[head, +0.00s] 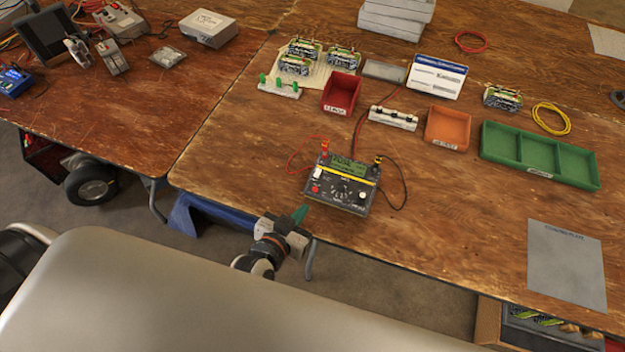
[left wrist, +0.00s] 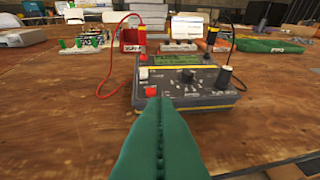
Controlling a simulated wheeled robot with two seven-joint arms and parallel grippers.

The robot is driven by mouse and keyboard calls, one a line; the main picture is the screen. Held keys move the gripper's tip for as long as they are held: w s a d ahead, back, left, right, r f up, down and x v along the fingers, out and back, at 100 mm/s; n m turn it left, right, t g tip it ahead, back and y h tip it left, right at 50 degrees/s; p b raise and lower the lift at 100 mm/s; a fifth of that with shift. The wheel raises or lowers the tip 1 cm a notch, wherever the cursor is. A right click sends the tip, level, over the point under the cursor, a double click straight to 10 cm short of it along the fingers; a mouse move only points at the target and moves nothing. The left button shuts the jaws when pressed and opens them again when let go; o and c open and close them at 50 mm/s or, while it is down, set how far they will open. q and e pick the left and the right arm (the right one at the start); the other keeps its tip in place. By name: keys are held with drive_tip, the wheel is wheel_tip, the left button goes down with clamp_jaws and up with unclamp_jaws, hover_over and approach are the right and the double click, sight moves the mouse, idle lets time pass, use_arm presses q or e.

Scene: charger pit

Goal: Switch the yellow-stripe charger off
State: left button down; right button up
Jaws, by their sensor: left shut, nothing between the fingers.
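The yellow-stripe charger (head: 343,184) sits near the front edge of the wooden table, with a green display, a dark dial and a red lead and a black lead plugged in at its top. In the left wrist view the charger (left wrist: 187,78) shows a white switch and a red button (left wrist: 152,92) on its left front. My left gripper (head: 300,213) is shut and empty, in front of the charger's lower left. Its green fingertips (left wrist: 159,100) lie just below the red button in the left wrist view; I cannot tell whether they touch it. My right gripper is not in view.
Behind the charger are a red bin (head: 341,93), a fuse-like holder (head: 393,118), an orange bin (head: 447,128) and a green tray (head: 540,157). A grey sheet (head: 567,265) lies at the right. The table around the charger is mostly clear, apart from its leads.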

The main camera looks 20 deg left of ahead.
use_arm(q)
drive_tip(key=r+t, duration=0.1)
drive_tip(key=r+y, duration=0.1)
drive_tip(key=a+r+n+t, duration=0.1)
drive_tip(key=r, duration=0.1)
drive_tip(key=shift+w+a+t+y, duration=0.1)
drive_tip(key=shift+w+t+y, duration=0.2)
drive_tip(key=shift+w, duration=0.1)
drive_tip(key=shift+w, duration=0.1)
drive_tip(key=p, duration=0.1)
hover_over(313, 185)
wheel_tip(313, 185, down, 2)
wheel_tip(313, 185, down, 3)
drive_tip(key=shift+r, duration=0.15)
drive_tip(key=shift+f, duration=0.55)
